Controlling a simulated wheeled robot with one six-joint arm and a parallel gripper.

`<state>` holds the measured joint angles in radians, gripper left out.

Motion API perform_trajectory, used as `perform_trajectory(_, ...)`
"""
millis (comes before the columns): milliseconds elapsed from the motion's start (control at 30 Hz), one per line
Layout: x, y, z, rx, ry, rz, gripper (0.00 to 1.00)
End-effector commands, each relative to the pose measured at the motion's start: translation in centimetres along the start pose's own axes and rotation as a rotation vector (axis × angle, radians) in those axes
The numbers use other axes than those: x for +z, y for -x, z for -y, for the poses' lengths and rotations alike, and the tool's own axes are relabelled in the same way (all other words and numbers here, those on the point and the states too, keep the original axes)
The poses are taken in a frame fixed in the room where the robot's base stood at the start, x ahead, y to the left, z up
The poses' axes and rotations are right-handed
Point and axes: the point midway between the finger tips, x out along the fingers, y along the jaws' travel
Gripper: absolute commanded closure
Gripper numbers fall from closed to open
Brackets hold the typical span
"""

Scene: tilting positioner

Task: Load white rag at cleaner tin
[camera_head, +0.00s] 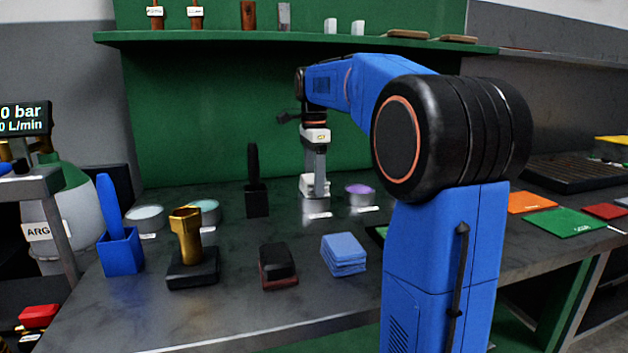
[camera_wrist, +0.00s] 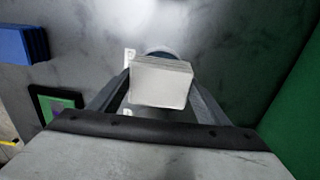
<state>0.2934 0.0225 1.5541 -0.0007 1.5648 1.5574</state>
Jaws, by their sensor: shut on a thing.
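My gripper (camera_head: 315,183) is shut on the white rag (camera_wrist: 161,83), a folded white block between its two fingers. In the head view the rag (camera_head: 311,192) is low over the back of the bench, behind a small white label. In the wrist view a round, dark bluish rim (camera_wrist: 163,50) shows just past the rag's far edge, mostly hidden by it. It may be a tin. I cannot tell whether the rag touches it. An open purple tin (camera_head: 360,190) stands just right of the rag in the head view. I cannot read which tin is the cleaner tin.
Two pale teal tins (camera_head: 146,217) (camera_head: 206,211) are farther left. A green shelf (camera_head: 290,40) overhangs behind.

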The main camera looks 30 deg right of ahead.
Motion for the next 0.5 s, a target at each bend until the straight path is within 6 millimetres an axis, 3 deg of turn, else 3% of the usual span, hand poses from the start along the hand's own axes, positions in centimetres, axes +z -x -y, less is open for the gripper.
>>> perform_trajectory(500,0.00,-0.48,-0.01,0.000,0.000,0.000,0.48)
